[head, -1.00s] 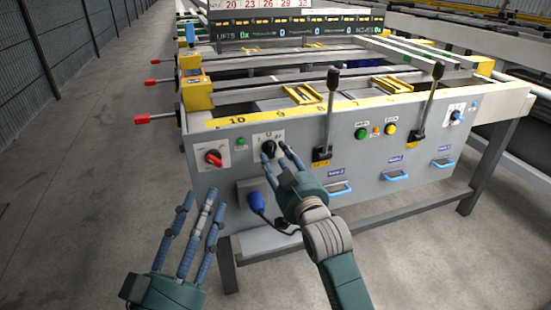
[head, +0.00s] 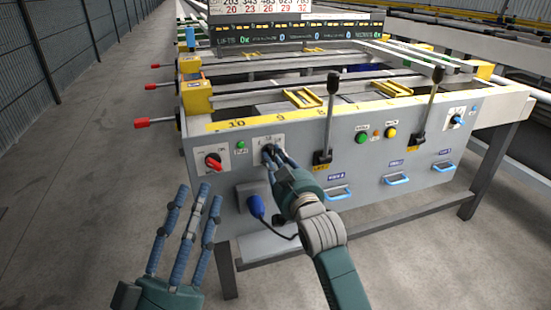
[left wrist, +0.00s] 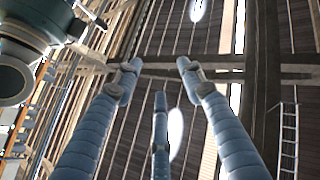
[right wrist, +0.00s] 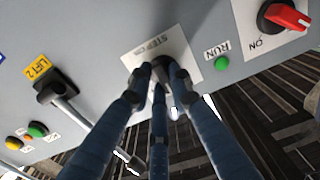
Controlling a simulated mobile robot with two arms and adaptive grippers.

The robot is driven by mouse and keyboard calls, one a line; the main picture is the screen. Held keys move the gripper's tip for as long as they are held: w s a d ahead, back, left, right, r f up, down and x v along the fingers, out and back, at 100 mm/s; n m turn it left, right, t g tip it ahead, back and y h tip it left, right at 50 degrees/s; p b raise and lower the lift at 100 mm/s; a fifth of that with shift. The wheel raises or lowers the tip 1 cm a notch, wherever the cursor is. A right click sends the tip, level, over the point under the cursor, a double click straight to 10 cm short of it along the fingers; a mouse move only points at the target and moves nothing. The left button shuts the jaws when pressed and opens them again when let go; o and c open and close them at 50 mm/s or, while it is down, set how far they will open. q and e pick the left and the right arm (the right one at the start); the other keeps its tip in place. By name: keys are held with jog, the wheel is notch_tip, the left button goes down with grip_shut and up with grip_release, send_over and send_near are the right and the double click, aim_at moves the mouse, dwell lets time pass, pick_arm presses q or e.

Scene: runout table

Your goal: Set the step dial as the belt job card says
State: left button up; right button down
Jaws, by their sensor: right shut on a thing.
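The step dial (head: 267,149) is a small black knob on a white plate on the grey front panel, between the red switch and the first lever. In the right wrist view its plate (right wrist: 139,51) reads "STEP"; fingers hide most of the knob, and its setting cannot be read. My right gripper (head: 272,154) is shut on the dial, its fingertips around it in the right wrist view (right wrist: 161,72). My left gripper (head: 196,192) is open and empty, left of the panel; its spread fingers show in the left wrist view (left wrist: 158,80). A white board (head: 265,6) with number columns stands at the back.
A red rotary switch (head: 213,161) and green RUN button (head: 241,145) are left of the dial. A blue plug (head: 256,204) with a cable hangs below. The floor at left is clear.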

pick_arm(q)
jog(key=shift+w, duration=0.1)
notch_tip(320, 180, down, 20)
jog(key=a+g+y+p, duration=0.3)
jog(key=g+p, duration=0.1)
jog(key=g, duration=0.6)
pick_arm(e)
jog(key=n+p, duration=0.4)
jog(key=n, duration=0.2)
jog(key=shift+r, duration=0.2)
jog(key=shift+n+p, duration=0.8)
jog(key=shift+n, duration=0.3)
pick_arm(q)
jog(key=s+a+f+g+y, duration=0.1)
jog(key=s+a+f+g, duration=0.1)
jog(key=s+f+g, duration=0.3)
jog(key=s+a+f+n+g+y, duration=0.1)
jog(key=s+f+g, duration=0.4)
jog(key=s, duration=0.6)
jog(key=shift+s+a+f+y, duration=0.25)
jog(key=shift+a+f+y, duration=0.25)
jog(key=shift+a+f, duration=0.65)
pick_arm(e)
jog(key=shift+n, duration=0.4)
jog(key=c, duration=1.6)
grip_release()
